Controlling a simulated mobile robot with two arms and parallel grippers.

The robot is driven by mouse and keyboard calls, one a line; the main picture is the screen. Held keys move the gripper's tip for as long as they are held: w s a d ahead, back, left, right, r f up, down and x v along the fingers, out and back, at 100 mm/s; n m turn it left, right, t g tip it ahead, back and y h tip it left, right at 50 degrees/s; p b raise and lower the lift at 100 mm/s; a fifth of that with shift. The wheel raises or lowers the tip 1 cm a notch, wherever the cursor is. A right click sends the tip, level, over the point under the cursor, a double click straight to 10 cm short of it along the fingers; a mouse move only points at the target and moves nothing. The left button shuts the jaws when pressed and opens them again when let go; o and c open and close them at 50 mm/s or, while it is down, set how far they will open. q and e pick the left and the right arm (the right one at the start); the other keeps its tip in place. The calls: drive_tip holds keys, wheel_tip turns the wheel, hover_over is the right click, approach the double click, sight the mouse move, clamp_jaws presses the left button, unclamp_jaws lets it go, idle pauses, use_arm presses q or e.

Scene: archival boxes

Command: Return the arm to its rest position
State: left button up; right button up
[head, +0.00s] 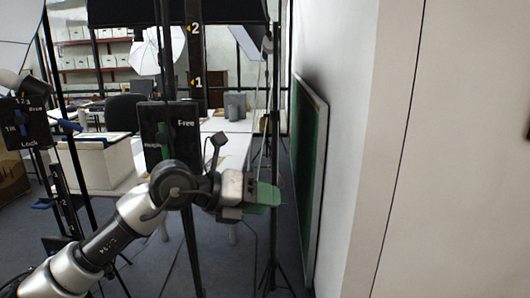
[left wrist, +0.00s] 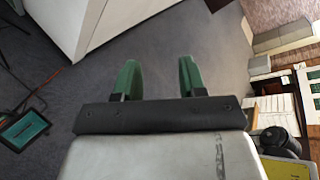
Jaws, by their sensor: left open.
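My left arm (head: 120,225) comes in from the lower left of the head view and reaches out to the middle. My left gripper (head: 268,197) has green fingers and points to the right in that view. In the left wrist view the same gripper (left wrist: 160,75) shows two green fingers standing apart with only grey floor between them. It holds nothing. My right arm and right gripper are not in view.
Black stands (head: 273,170) and a dark panel (head: 168,130) are close around my arm. White tables (head: 235,150) stand behind it. A green board (head: 308,150) leans on the right wall (head: 350,150). Shelves with boxes (head: 85,50) are at the back left.

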use_arm(q)
drive_tip(key=s+d+n+h, duration=0.3)
drive_tip(key=s+h, duration=0.2)
drive_tip(key=h, duration=0.2)
drive_tip(key=a+f+n+t+y, duration=0.4)
drive_tip(key=a+n+t+y, duration=0.4)
drive_tip(key=n, duration=0.5)
drive_tip(key=a+f+n+t+y, duration=0.4)
drive_tip(key=a+n+t+y, duration=0.2)
drive_tip(key=n+t, duration=0.5)
drive_tip(key=s+a+f+n+g+y, duration=0.3)
drive_tip(key=a+f+n+g+y, duration=0.25)
drive_tip(key=f+n, duration=0.35)
drive_tip(key=s+a+f+n+g, duration=0.2)
drive_tip(key=s+a+f+g, duration=0.1)
drive_tip(key=s+f+g, duration=1.5)
drive_tip(key=s+f+t, duration=0.1)
drive_tip(key=s+f, duration=0.2)
drive_tip(key=f, duration=1)
drive_tip(key=s+f+t, duration=0.1)
drive_tip(key=s+f, duration=0.1)
drive_tip(key=f, duration=1.1)
drive_tip(key=s+a+f+g, duration=0.1)
drive_tip(key=s+a+f, duration=0.2)
drive_tip(key=s+f, duration=1.4)
drive_tip(key=shift+f, duration=0.15)
